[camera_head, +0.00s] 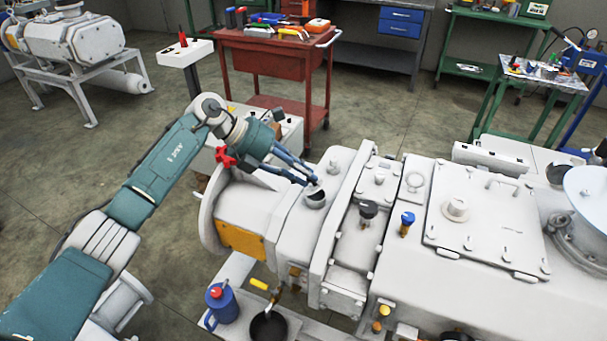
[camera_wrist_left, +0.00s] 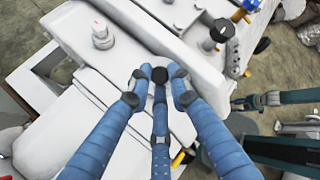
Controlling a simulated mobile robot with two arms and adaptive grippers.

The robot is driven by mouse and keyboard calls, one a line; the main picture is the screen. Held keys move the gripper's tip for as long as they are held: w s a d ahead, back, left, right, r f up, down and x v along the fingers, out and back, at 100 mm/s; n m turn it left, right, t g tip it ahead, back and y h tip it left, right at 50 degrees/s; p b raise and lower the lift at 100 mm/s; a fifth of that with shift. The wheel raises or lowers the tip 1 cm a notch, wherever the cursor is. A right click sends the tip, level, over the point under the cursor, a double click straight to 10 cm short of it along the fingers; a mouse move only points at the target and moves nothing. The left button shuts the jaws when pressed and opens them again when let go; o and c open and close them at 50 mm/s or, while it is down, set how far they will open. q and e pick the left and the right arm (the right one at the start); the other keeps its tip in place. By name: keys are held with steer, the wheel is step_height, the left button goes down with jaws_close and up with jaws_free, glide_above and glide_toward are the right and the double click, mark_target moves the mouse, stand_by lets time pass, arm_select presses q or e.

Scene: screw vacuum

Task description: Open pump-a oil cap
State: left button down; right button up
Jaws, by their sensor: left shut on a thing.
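The pump (camera_head: 270,205), a large white machine, fills the right and middle of the head view. My left gripper (camera_head: 313,184) reaches down from the upper left to a short round port (camera_head: 315,199) with a dark top on the pump's top face. In the left wrist view its blue fingers (camera_wrist_left: 160,80) are closed around a small round black cap (camera_wrist_left: 160,74). The fingertips hide part of it, and I cannot tell whether it is seated or lifted.
A black knob (camera_head: 368,209) and a blue-topped fitting (camera_head: 407,219) stand on the pump to the right. A blue jug (camera_head: 221,303) and a black funnel or pan (camera_head: 269,327) are below at the front. A red tool cart (camera_head: 262,62) stands behind.

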arm_select(q)
steer(key=c, duration=1.6)
jaws_free()
steer(key=shift+w+r, duration=0.2)
steer(key=shift+r, duration=0.05)
steer(key=shift+f, duration=0.15)
steer(key=shift+s, duration=0.1)
steer(key=v, duration=1.2)
